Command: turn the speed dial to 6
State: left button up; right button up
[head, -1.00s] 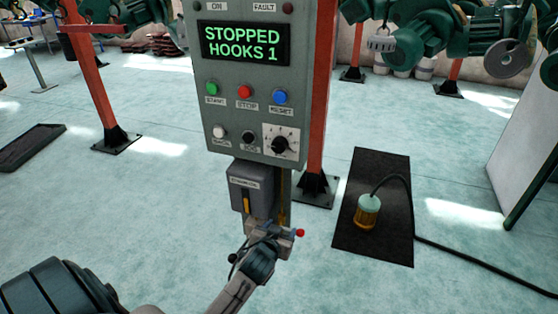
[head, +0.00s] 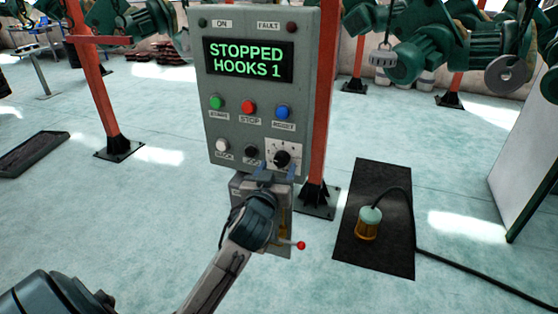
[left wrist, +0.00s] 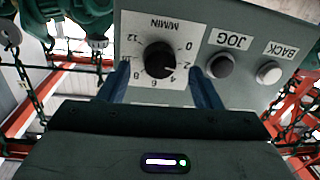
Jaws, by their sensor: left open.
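The speed dial (head: 282,158) is a black knob on a white scale plate at the lower right of the grey control box (head: 212,130). In the left wrist view the dial (left wrist: 160,60) appears upside down under the label M/MIN, and its white mark points close to 2. My left gripper (head: 276,171) is open just below the dial in the head view. In the left wrist view its two blue fingers (left wrist: 161,70) stand on either side of the knob, with a gap on each side. My right gripper is not in view.
The display (head: 248,59) reads STOPPED HOOKS 1. Green, red and blue buttons sit below it. The black JOG knob (left wrist: 220,66) is close to one finger, with the white BACK button (left wrist: 268,73) beyond. A red-tipped lever (head: 301,245) sticks out below the box.

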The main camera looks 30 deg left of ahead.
aim_at(281, 160)
pick_arm(q)
jog(key=shift+x, duration=1.25)
jog(key=shift+c, duration=1.1)
jog(key=c, duration=0.8)
jog(key=shift+o, duration=0.2)
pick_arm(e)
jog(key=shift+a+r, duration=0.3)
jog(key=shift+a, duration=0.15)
pick_arm(q)
jog(key=shift+p, duration=0.35)
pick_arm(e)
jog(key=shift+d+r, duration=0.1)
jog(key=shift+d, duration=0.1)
